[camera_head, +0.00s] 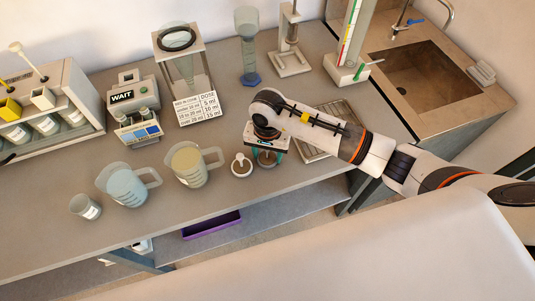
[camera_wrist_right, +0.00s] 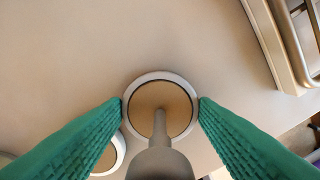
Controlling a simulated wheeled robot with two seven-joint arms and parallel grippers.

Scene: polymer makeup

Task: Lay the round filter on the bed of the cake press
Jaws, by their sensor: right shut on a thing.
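A stand with an upright post and pale base (camera_head: 292,65), perhaps the cake press, is at the back. My left gripper is not in view.
Two jugs, one blue (camera_head: 126,187) and one yellowish (camera_head: 189,167), stand to the left. A dosing sign (camera_head: 200,106), a WAIT device (camera_head: 132,97) and a tall cylinder (camera_head: 247,50) stand behind. A metal rack (camera_head: 337,112) and sink (camera_head: 425,75) are at right.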

